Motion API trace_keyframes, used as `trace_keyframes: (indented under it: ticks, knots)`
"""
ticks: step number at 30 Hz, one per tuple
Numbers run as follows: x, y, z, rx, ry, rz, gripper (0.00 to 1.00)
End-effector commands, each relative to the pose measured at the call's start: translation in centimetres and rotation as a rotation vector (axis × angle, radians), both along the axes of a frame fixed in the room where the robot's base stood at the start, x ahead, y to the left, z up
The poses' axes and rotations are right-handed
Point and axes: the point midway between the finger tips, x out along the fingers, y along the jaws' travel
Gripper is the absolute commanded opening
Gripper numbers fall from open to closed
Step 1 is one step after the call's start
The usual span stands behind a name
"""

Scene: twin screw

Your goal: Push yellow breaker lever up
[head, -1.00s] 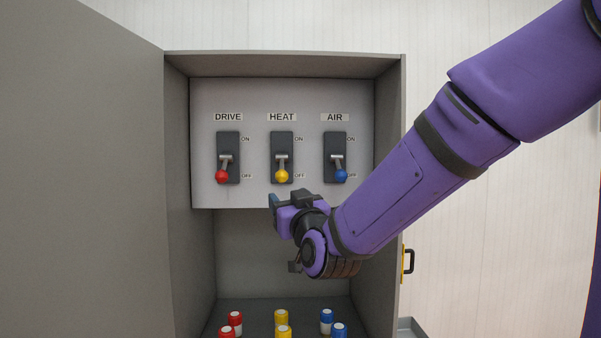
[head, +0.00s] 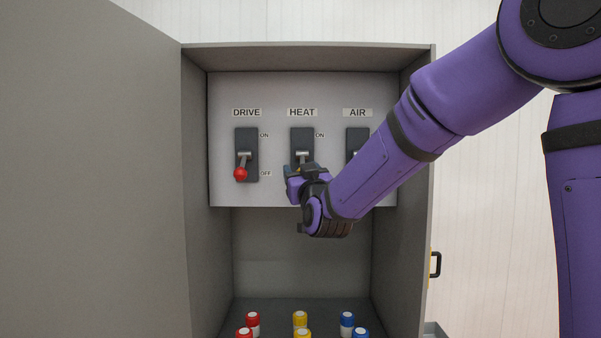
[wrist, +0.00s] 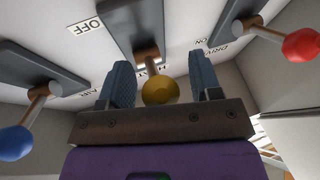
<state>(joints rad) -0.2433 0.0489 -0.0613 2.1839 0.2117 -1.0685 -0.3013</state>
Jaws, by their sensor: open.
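The yellow breaker lever, under the HEAT label, shows in the wrist view as a yellow ball knob (wrist: 159,90) on a metal stem. In the head view its knob is hidden behind my gripper (head: 294,170), and only the upper stem (head: 303,155) shows on the dark switch plate (head: 302,137). In the wrist view my gripper (wrist: 163,82) is open, with one blue ribbed finger on each side of the yellow knob. I cannot tell whether the fingers touch it.
The red DRIVE lever (head: 240,173) hangs down at OFF to the left. The blue AIR lever knob (wrist: 16,142) is on the other side, hidden by my arm in the head view. Several coloured cylinders stand on the cabinet floor (head: 275,308). The open door (head: 90,170) is at left.

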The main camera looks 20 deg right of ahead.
Motion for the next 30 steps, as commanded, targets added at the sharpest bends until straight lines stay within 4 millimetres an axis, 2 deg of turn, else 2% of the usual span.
trace_keyframes:
  ticks: [11,14,19,26,30]
  knots:
    - [0.6,0.0,0.2,0.000,0.001,0.000,0.58]
    - [0.6,0.0,0.2,0.000,0.001,0.000,0.40]
    - [0.6,0.0,0.2,0.000,0.001,0.001,0.01]
    - [0.5,-0.2,0.3,0.002,0.010,0.001,0.00]
    - [0.5,-1.1,0.5,0.015,0.045,0.001,0.00]
